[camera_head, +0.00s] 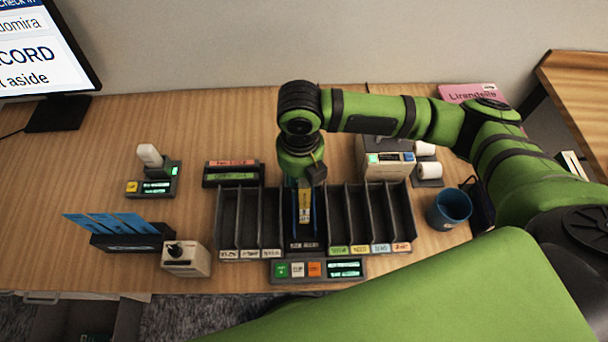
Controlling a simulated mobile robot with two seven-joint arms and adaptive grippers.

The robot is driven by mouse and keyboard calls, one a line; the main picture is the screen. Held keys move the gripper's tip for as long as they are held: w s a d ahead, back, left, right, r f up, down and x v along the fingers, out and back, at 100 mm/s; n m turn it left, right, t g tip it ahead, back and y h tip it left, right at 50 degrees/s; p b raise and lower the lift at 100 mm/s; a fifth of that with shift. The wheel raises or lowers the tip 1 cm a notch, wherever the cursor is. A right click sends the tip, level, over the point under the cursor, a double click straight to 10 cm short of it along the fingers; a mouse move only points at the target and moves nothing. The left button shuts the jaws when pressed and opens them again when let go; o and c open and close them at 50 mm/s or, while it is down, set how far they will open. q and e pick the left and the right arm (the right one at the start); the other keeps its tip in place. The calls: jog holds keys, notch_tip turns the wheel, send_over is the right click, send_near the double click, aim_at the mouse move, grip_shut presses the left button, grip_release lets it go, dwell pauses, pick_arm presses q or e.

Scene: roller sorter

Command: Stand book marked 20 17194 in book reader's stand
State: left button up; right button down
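A long black divided rack (232,215) stands in the middle of the table, with slots to the left and right of a central bay (303,244). In this central bay, which looks like the reader's stand, a thin upright book (305,205) shows a yellow and white spine label between blue edges. Its number is too small to read. My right gripper (304,184) points down right over the bay, at the top of the book. Its fingertips are mostly hidden, so I cannot tell whether it grips the book. My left gripper is not in view.
A button panel (316,270) lies in front of the rack. A printer (384,160) and blue mug (450,208) stand right, a scanner in its cradle (153,170) left. Blue cards in a holder (128,238) and a joystick box (186,260) sit front left.

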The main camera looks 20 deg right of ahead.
notch_tip(320, 180, down, 3)
jog(key=b, duration=0.3)
jog(key=shift+f+b, duration=0.15)
jog(key=shift+b, duration=0.2)
jog(key=shift+d+f, duration=0.1)
jog(key=shift+f, duration=0.2)
jog(key=shift+f+b, duration=0.8)
jog(key=shift+f, duration=1.6)
jog(key=shift+f, duration=0.55)
jog(key=c, duration=0.8)
grip_release()
jog(key=shift+c, duration=0.2)
